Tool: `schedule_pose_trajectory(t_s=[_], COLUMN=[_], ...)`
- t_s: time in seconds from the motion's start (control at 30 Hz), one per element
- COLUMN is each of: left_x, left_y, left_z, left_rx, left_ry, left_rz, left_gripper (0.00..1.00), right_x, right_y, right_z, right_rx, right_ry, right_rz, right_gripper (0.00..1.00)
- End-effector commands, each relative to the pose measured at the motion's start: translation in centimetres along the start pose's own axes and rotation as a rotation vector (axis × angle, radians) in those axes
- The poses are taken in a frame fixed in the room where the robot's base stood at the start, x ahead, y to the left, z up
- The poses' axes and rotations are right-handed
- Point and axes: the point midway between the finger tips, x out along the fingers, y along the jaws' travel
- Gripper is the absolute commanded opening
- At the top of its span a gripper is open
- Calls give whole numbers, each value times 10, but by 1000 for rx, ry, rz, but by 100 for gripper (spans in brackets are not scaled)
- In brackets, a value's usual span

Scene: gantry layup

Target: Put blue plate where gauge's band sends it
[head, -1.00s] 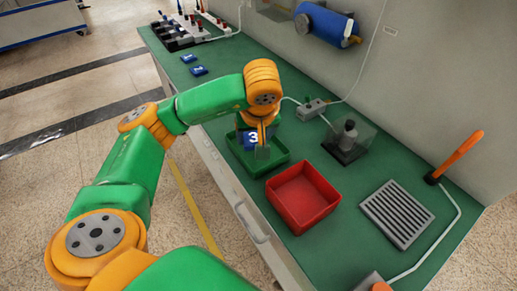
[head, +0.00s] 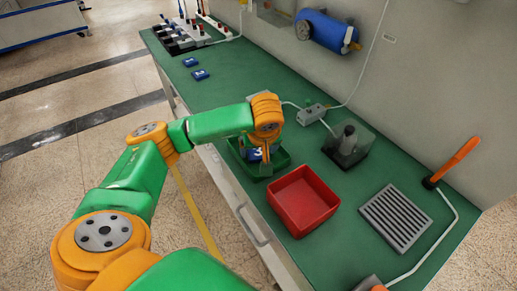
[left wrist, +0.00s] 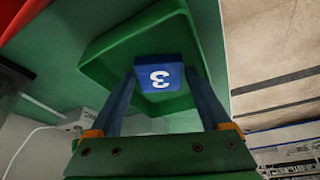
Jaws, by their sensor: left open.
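A blue plate (head: 255,154) with a white "3" is at the green tray (head: 284,161), by my left gripper (head: 262,163). In the left wrist view the plate (left wrist: 159,74) lies inside the tray (left wrist: 100,58), with the two open fingers (left wrist: 162,98) to either side of it. The fingers reach down into the tray. Whether the plate touches a finger or rests fully on the tray floor, I cannot tell. I cannot make out a gauge reading or a band. My right gripper is out of view.
A red tray (head: 331,205) stands next to the green one. Two blue plates (head: 190,62) (head: 200,75) lie farther back. A clear-cased device (head: 348,146), a slotted grey grate (head: 396,217), an orange-handled tool (head: 458,158) and cables occupy the right side.

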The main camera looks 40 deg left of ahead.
Motion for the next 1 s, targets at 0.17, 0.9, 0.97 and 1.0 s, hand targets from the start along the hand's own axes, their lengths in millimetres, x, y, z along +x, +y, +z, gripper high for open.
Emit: schedule_pose_trajectory(t_s=[0.17,0.9,0.97,1.0], left_x=[-12,-123,-123,-123], left_y=[1,0,0,0], left_z=[-2,-1,-1,-1], left_rx=[0,1,1,1], left_ry=[2,0,0,0], left_rz=[4,-2,-2,-2], left_gripper=[81,81,81,81], right_x=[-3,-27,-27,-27], right_y=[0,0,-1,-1], right_z=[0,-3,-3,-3], right_rx=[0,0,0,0], right_ry=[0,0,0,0], right_rz=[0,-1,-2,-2], right_gripper=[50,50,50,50])
